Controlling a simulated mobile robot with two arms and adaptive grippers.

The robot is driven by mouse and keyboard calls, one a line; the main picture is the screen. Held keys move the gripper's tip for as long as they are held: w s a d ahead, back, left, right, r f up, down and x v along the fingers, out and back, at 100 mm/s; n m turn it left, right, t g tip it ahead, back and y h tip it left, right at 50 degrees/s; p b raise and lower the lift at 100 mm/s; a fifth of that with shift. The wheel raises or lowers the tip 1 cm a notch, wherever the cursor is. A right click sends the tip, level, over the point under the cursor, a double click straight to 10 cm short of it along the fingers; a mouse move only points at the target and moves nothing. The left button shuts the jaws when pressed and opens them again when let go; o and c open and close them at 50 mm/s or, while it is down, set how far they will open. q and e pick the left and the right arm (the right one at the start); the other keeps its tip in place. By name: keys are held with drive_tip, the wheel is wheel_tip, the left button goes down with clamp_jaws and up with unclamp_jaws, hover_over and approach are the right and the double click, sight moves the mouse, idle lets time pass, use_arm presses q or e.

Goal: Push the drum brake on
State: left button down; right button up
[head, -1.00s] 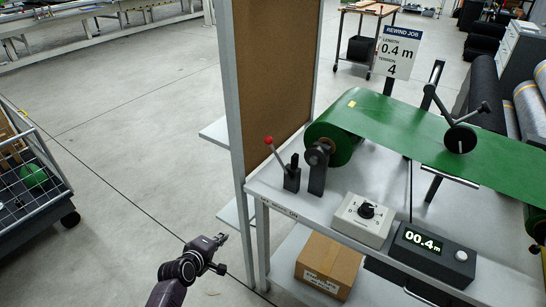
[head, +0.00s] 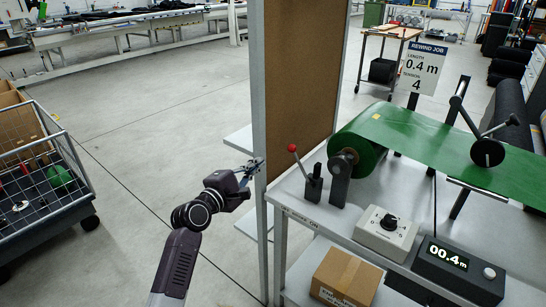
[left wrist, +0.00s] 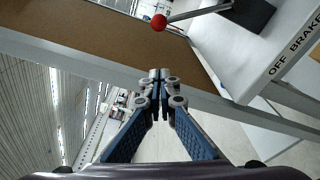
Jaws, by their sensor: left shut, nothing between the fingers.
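The drum brake lever is a grey rod with a red ball knob (head: 292,148) on a black block (head: 313,185) at the left end of the bench, its knob leaning left. In the left wrist view the red knob (left wrist: 159,22) is at the top, beyond my fingertips. The bench edge there carries lettering reading OFF and BRAKE (left wrist: 300,42). The drum (head: 357,150) with green sheet stands right of the lever. My left gripper (head: 252,168) is shut and empty, left of the lever and apart from it, by the panel post. It also shows in the left wrist view (left wrist: 158,82). My right gripper is not in view.
A brown panel in a grey frame (head: 262,110) stands close beside my left gripper. The bench also holds a dial box (head: 385,232) and a display reading 00.4m (head: 458,270). A wire cart (head: 40,190) stands at the left; open floor lies between.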

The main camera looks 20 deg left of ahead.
sight(289, 147)
use_arm(q)
drive_tip(key=r+x, duration=0.1)
drive_tip(key=x, duration=0.9)
drive_tip(key=d, duration=0.1)
drive_tip(key=s+d+p, duration=0.2)
drive_tip(key=shift+s+r, duration=0.2)
drive_tip(key=shift+r, duration=0.05)
drive_tip(key=shift+d, duration=0.1)
drive_tip(key=shift+s+d+r+m+p, duration=0.15)
drive_tip(key=shift+d+r+m+p, duration=0.25)
drive_tip(key=shift+d+r+m, duration=0.1)
drive_tip(key=shift+s+d+r+m+p, duration=0.15)
drive_tip(key=shift+d+r+m+p, duration=0.25)
drive_tip(key=shift+r+m, duration=0.1)
drive_tip(key=s+d+r+m+t+p, duration=0.1)
drive_tip(key=s+d+r+m+p, duration=0.1)
drive_tip(key=d+m, duration=0.4)
drive_tip(key=shift+s+d+p, duration=0.25)
drive_tip(key=shift+d+p, duration=0.1)
